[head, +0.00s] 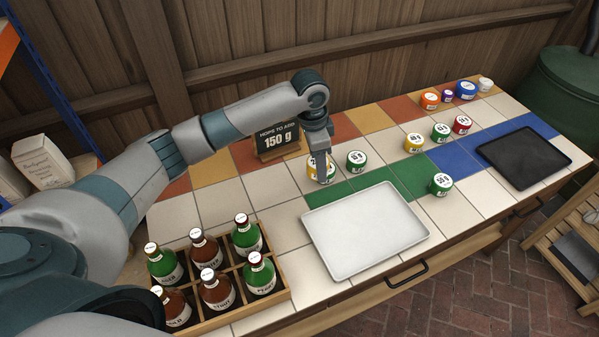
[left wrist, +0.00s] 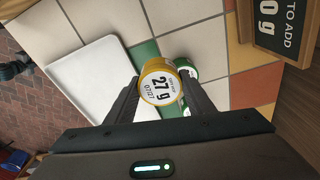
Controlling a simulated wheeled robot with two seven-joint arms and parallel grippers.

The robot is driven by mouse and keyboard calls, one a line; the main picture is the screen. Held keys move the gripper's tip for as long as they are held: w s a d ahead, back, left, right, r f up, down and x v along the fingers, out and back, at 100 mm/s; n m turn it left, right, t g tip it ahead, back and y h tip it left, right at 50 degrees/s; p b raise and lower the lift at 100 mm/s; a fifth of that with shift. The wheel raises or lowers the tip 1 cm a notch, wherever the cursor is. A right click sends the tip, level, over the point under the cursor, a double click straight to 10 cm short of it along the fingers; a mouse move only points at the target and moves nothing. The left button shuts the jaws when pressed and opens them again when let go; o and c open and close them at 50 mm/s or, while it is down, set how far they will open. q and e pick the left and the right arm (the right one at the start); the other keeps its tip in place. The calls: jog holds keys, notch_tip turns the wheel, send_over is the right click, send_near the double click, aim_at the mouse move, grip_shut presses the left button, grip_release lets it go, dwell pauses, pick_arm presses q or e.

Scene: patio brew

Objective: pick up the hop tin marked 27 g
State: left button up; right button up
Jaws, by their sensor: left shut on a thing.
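The yellow hop tin marked 27 g (left wrist: 158,87) sits between the two fingers of my left gripper (left wrist: 160,95) in the left wrist view, label toward the camera. In the head view my left gripper (head: 321,172) points down at the yellow tin (head: 312,166) and hides much of it. The gripper is shut on this tin. I cannot tell whether the tin touches the tiles or is just above them. A green tin (head: 356,160) stands close by on the right. My right gripper is not in view.
A sign reading 150 g (head: 277,141) stands behind the gripper. An empty white tray (head: 365,232) lies in front, and a crate of bottles (head: 285,296) at front left. Several other tins, including a green one (head: 440,184), and a black tray (head: 535,160) are to the right.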

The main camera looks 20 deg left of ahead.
pick_arm(q)
jog(key=d+r, duration=0.1)
jog(key=w+d+r, duration=0.1)
jog(key=d, duration=0.1)
jog(key=shift+b, duration=0.3)
jog(key=shift+s, duration=0.1)
